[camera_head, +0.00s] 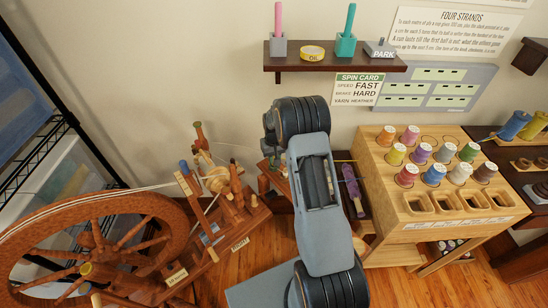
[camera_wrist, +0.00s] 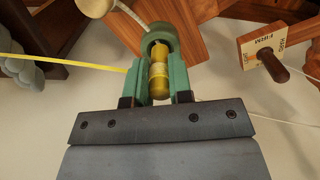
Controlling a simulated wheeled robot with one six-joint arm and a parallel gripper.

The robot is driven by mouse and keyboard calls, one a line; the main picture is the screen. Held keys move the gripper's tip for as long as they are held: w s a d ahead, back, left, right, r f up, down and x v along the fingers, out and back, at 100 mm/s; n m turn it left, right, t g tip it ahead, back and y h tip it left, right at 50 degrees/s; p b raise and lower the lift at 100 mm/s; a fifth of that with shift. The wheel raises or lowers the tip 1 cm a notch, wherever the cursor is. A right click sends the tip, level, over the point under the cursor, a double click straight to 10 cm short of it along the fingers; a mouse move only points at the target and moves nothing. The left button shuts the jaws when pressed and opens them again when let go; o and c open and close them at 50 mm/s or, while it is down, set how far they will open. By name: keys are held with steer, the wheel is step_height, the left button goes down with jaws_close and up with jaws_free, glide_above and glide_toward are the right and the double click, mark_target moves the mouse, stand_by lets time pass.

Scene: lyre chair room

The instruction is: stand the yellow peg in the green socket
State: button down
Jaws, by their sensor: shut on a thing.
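My gripper (camera_wrist: 157,80) is shut on the yellow peg (camera_wrist: 159,76), seen in the wrist view between green pieces at the jaws. A green ring (camera_wrist: 160,38) lies around or just beyond the peg's far end; I cannot tell whether it is the green socket or whether the peg is inside it. In the head view my arm hides the gripper and the peg. A teal-green socket (camera_head: 345,46) sits on the wall shelf with a green peg (camera_head: 349,20) standing in it.
The wall shelf (camera_head: 300,66) also bears a grey socket (camera_head: 278,48) with a pink peg. A spinning wheel (camera_head: 90,235) stands at left, a wooden spool rack (camera_head: 385,225) at right. A thin yellow strip (camera_wrist: 70,63) and a pale cord cross near the jaws.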

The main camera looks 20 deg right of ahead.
steer(key=shift+f+b, duration=0.65)
steer(key=shift+f, duration=0.35)
steer(key=c, duration=0.9)
jaws_free()
steer(key=shift+r, duration=0.1)
steer(key=shift+c, duration=0.2)
steer(key=shift+r, duration=0.1)
step_height(320, 180, up, 7)
steer(key=shift+r+p, duration=0.15)
steer(key=shift+p, duration=0.2)
